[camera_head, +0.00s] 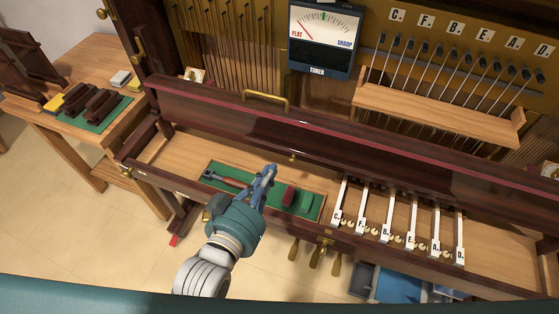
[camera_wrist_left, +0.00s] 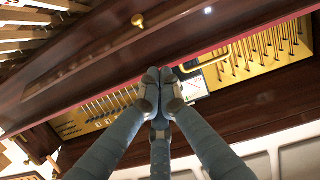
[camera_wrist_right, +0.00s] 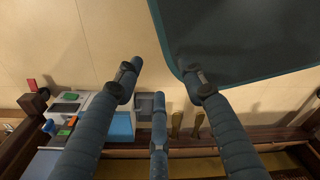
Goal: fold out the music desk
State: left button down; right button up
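No part is labelled as the music desk. A long dark wood panel (camera_head: 400,166) with a small brass knob (camera_head: 292,158) runs across the piano below a red strip. The panel also shows in the left wrist view (camera_wrist_left: 90,60), its knob (camera_wrist_left: 138,20) clear of the fingers. My left gripper (camera_head: 270,170) is in front of this panel, above the green tray. Its fingertips are together in the left wrist view (camera_wrist_left: 159,76), with nothing seen between them. My right gripper (camera_wrist_right: 160,85) is outside the head view. Its fingers are spread and empty over the floor.
A green tray (camera_head: 306,210) with tools lies on the keybed beside several white lettered keys (camera_head: 387,219). A brass handle (camera_head: 266,101) and the tuner (camera_head: 322,38) stand behind the panel. A wooden side table (camera_head: 100,50) is at left. Drawers (camera_wrist_right: 120,127) are below.

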pick_arm(q)
jog(key=p, duration=0.2)
send_over(290, 151)
jog(key=f+v, duration=0.1)
jog(key=v, duration=0.3)
jog(key=f, duration=0.5)
jog(key=shift+w+d+f, duration=0.15)
jog(key=shift+w+f, duration=0.1)
jog(key=shift+f, duration=0.2)
pick_arm(e)
jog(key=shift+w+d+r, duration=0.1)
jog(key=shift+w+r, duration=0.05)
jog(key=shift+r, duration=0.3)
jog(key=shift+w+d+r, duration=0.1)
jog(key=shift+w+r, duration=0.05)
jog(key=shift+r, duration=0.25)
pick_arm(q)
jog(key=f+t+b, duration=0.1)
jog(key=f+b, duration=0.1)
jog(key=b, duration=0.1)
jog(key=s+f+t+b, duration=0.1)
jog(key=b, duration=0.2)
jog(key=shift+f+h, duration=0.4)
pick_arm(e)
jog(key=f, duration=0.6)
jog(key=shift+s+d, duration=0.1)
jog(key=shift+d, duration=0.2)
